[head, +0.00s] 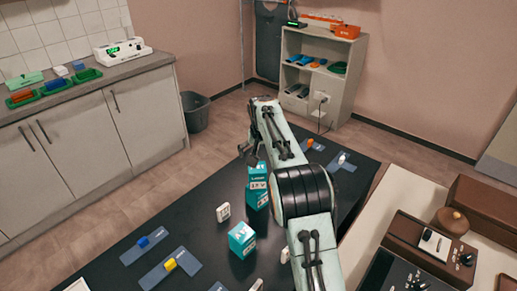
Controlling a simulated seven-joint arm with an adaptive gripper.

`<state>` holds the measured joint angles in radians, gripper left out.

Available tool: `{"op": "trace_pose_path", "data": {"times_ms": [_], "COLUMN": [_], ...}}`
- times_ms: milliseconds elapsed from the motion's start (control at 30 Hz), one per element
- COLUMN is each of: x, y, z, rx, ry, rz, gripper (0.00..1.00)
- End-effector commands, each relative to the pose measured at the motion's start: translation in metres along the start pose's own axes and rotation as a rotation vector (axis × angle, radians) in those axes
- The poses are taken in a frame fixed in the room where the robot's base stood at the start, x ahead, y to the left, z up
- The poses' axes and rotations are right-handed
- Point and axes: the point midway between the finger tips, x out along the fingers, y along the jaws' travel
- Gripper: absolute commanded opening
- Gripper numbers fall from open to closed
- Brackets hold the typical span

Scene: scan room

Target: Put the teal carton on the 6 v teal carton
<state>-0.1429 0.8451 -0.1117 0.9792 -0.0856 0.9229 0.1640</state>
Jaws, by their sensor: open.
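Two teal cartons stand in line with each other near the middle of the black table (190,212). The upper one (257,177), with a white printed band, appears to rest on the lower one (256,197); my arm partly hides them. Another teal carton (242,239) stands apart on the table, nearer the camera. The printing is too small to tell which is marked 6 V. My gripper (250,157) is open, just above the upper carton. Its fingertips are small and dark, and I cannot tell whether they touch the carton.
White blocks (223,212) stand on the table near the cartons. Blue trays with a blue piece (143,242) and a yellow piece (170,264) lie at the front left. Brown equipment (425,248) fills the right side. The table's left part has free room.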

Motion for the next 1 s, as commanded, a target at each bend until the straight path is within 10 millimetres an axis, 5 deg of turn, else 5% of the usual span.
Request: {"op": "trace_pose_path", "data": {"times_ms": [367,467,633,800,1000], "x": [-0.028,-0.051,-0.123,-0.182,-0.204], "y": [0.001,0.007,0.024,0.033,0.035], "z": [0.003,0.017,0.093,0.216,0.346], "rx": [0.0,0.002,-0.002,-0.03,-0.074], "ry": [-0.005,-0.028,-0.124,-0.242,-0.35], "rz": [-0.001,-0.007,-0.031,-0.061,-0.08], "gripper": [0.86,0.86,0.86,0.86,0.86]}}
